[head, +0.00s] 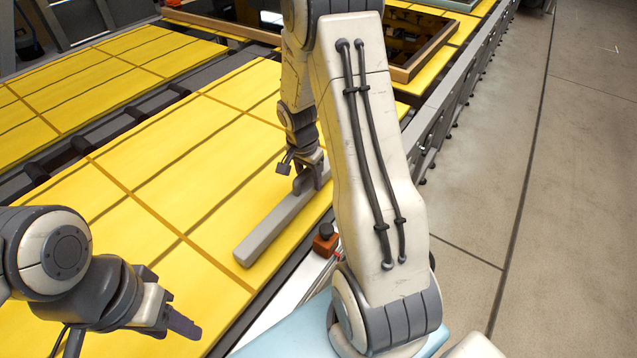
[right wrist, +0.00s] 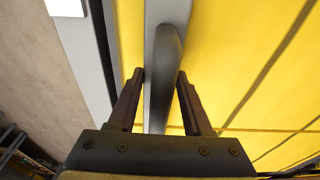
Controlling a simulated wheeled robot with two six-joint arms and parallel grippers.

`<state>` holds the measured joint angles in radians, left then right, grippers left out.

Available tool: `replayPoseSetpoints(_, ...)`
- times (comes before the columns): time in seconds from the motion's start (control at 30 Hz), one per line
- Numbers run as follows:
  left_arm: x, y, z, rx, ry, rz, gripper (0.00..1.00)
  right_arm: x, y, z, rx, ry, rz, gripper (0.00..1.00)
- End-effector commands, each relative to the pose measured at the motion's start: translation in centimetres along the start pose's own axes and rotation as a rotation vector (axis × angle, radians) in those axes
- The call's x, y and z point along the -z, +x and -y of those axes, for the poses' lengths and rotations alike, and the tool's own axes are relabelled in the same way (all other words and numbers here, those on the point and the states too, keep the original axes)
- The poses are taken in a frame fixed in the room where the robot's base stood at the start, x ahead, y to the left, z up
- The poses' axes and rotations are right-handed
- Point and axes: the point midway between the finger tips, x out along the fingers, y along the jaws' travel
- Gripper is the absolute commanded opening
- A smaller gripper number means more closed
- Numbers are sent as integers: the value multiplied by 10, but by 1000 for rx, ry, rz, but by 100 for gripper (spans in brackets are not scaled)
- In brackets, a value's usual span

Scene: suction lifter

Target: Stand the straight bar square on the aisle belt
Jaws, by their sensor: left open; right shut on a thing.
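The straight bar (head: 268,232) is a long grey bar lying on the yellow panelled belt (head: 190,185), close to its right edge in the head view. My right gripper (head: 309,182) reaches down to its far part. In the right wrist view the fingers (right wrist: 158,98) are on either side of a raised, rounded grey grip (right wrist: 164,72) on the bar, and the gripper is shut on it. The bar's far end is partly hidden by my right arm. My left gripper (head: 172,310) is open and empty at the lower left, apart from the bar.
A small orange box with a black knob (head: 326,240) stands at the belt's near edge. A wood-framed dark tray (head: 412,68) is at the back. Another yellow panelled section (head: 100,75) lies to the left across a dark gap. Concrete floor (head: 560,150) is clear at the right.

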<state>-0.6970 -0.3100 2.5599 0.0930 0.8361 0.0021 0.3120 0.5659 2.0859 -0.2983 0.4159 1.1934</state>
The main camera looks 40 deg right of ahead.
Motion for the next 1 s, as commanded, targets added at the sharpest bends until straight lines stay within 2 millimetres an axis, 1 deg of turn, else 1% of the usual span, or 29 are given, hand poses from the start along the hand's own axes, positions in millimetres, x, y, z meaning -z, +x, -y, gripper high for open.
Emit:
replayPoseSetpoints(0.03, 0, 0, 0, 0, 0, 0, 50, 0, 0, 6, 2, -2, -1, 1)
replayPoseSetpoints(0.3, 0, 3, 0, 0, 0, 0, 50, 0, 2, 32, 3, -2, -1, 1)
replayPoseSetpoints(0.5, 0, 4, 0, 0, 0, 0, 50, 0, 3, 47, 2, -2, -1, 1)
replayPoseSetpoints(0.7, 0, 4, 0, 0, 0, 0, 50, 0, 3, 54, 2, -2, -1, 1)
replayPoseSetpoints(1.0, 0, 4, 0, 0, 0, 0, 50, 0, 3, 55, 2, -1, -1, 1)
